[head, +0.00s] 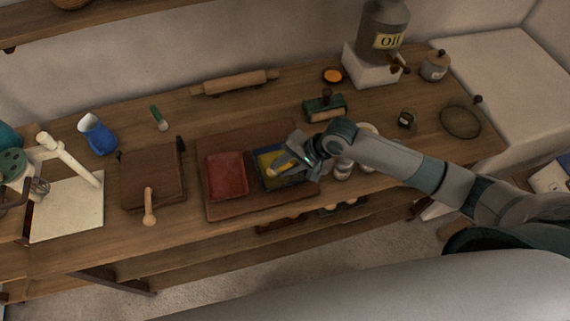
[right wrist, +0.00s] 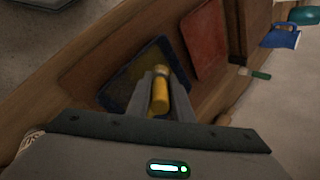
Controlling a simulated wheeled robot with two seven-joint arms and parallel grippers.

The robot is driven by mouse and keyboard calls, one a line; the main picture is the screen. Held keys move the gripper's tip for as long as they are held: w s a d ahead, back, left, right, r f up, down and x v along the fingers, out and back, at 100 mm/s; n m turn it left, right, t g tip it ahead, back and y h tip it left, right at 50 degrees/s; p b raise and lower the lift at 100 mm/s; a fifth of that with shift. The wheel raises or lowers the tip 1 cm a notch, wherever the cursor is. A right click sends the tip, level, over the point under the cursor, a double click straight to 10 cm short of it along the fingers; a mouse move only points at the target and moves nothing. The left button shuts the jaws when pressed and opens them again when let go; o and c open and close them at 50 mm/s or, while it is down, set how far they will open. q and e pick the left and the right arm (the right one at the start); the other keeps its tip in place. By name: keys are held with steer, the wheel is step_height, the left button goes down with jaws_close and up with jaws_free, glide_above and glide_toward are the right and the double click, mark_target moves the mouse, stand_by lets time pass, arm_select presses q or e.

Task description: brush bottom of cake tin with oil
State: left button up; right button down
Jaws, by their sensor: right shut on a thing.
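The cake tin (head: 297,181) is a dark blue square tin with a yellow patch inside, on a brown board at the middle of the table. It also shows in the right wrist view (right wrist: 112,100). My right gripper (head: 297,158) is over the tin's right part, shut on a brush with a yellowish handle (right wrist: 160,93). The brush's tip is hidden, so I cannot tell whether it touches the tin's bottom. The oil container (head: 383,25), labelled OIL and fitted with a tap, stands on a white block at the back right. My left gripper is not in view.
A red square tin (head: 227,176) sits left of the cake tin on the same board (head: 240,207). A rolling pin (head: 235,83), green-and-wood tool (head: 325,106), blue jug (head: 97,136) and brown box (head: 152,178) stand around. Small jars are close to my right forearm.

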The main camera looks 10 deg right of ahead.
steer(key=shift+s, duration=0.1)
steer(key=shift+s+d, duration=0.1)
steer(key=shift+s, duration=1.45)
steer(key=shift+w+r, duration=0.1)
steer(key=shift+w, duration=0.05)
steer(key=shift+w, duration=1.55)
steer(key=shift+s, duration=0.15)
